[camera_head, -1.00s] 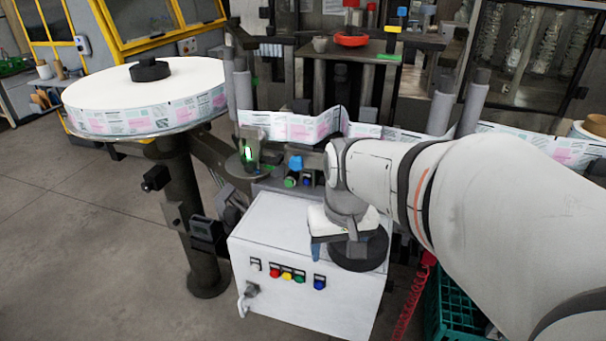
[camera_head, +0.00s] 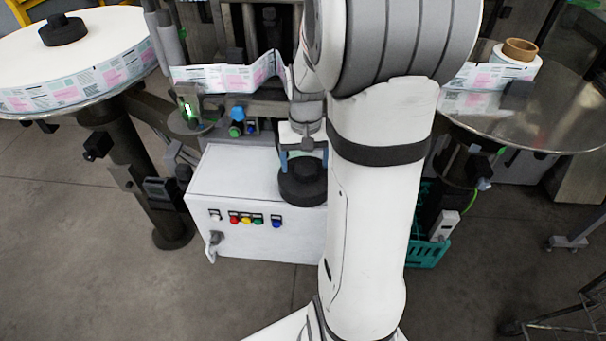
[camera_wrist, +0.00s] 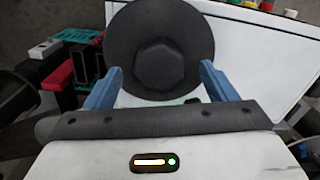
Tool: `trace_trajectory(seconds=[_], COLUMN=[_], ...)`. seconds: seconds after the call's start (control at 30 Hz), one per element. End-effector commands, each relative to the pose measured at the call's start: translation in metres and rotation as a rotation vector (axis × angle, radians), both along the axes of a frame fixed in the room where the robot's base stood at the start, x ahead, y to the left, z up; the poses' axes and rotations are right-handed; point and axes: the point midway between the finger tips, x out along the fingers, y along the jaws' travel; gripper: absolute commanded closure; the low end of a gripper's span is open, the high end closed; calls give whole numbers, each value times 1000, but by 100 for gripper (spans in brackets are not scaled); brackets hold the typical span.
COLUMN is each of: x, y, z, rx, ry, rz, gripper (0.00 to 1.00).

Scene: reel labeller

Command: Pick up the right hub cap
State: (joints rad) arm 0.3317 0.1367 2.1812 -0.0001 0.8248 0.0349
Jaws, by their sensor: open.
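The right hub cap, a round black disc with a raised centre knob, is at the right part of the white cabinet's top in the head view (camera_head: 303,187). It also shows large at the top of the wrist view (camera_wrist: 160,30). My gripper (camera_head: 304,160) is open, its two blue fingers spread on either side of the cap's near part. In the wrist view the fingers (camera_wrist: 161,70) flank the knob's lower side; whether they touch the cap I cannot tell. Another black hub cap (camera_head: 62,29) sits on the large label reel at the left.
The white cabinet (camera_head: 240,185) has coloured buttons on its front. A label web (camera_head: 225,77) runs behind it. A round plate (camera_head: 545,110) with a small label roll (camera_head: 512,62) stands at right. A teal crate (camera_head: 428,252) is on the floor. My arm hides the middle.

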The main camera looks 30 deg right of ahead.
Motion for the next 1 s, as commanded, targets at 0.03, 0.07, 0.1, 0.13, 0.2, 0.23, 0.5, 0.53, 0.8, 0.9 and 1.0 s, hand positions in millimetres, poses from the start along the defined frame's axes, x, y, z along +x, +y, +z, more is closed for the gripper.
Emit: trace_trajectory(seconds=[0.03,0.07,0.1,0.13,0.2,0.23,0.5,0.53,0.8,0.9,1.0], x=[-1,-1,-1,-1,0,0,0,0,0,-1,-1], y=[0,0,0,0,0,0,-1,-1,-1,-1,-1], z=[-5,-7,-8,-9,-9,-9,-9,-9,-9,-9,-9], rx=[1,0,0,0,0,0,0,0,0,0,0], ry=[2,1,1,1,-1,-1,-1,-1,-1,-1,-1], rz=[0,0,0,0,0,-1,-1,-1,-2,-2,-2], gripper=[21,21,21,21,21,21,36,39,61,69,77])
